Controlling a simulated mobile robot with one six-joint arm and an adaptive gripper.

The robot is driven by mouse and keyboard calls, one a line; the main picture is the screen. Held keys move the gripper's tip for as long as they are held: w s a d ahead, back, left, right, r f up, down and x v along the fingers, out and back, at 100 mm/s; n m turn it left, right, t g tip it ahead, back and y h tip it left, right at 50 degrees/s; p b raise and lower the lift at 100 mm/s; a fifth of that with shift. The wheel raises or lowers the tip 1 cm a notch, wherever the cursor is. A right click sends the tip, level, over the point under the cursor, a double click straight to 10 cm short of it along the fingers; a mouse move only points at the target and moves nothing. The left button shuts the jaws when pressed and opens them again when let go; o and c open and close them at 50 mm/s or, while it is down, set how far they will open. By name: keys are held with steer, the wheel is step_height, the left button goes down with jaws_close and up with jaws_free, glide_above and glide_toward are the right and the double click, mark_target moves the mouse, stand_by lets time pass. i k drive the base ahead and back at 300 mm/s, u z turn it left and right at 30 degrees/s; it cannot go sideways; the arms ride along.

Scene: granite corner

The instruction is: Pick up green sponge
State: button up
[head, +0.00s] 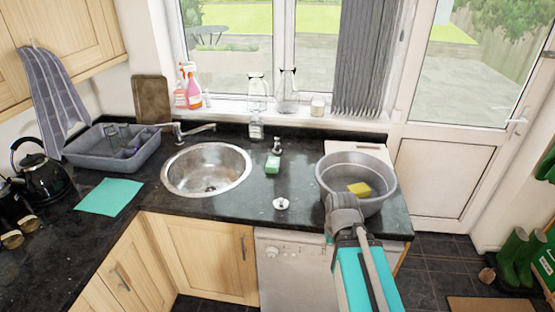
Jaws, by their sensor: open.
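A small green block (272,167), which looks like the green sponge, is on the dark counter just right of the round metal sink (206,171). A small bottle (276,146) shows directly behind it; I cannot tell whether the two touch. A yellow sponge (359,189) lies inside the grey basin (329,183) farther right. My arm rises from the bottom of the head view, and its grey joint overlaps the front of the basin. No fingers of my gripper can be made out.
A small white round item (281,203) lies on the counter in front of the green block. A turquoise cloth (109,197), a grey dish rack (112,147) and a black kettle (41,170) are at the left. Glass bottles stand on the windowsill. Counter around the green block is mostly clear.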

mark_target(273, 163)
steer(key=i, duration=1.15)
steer(key=u, duration=0.05)
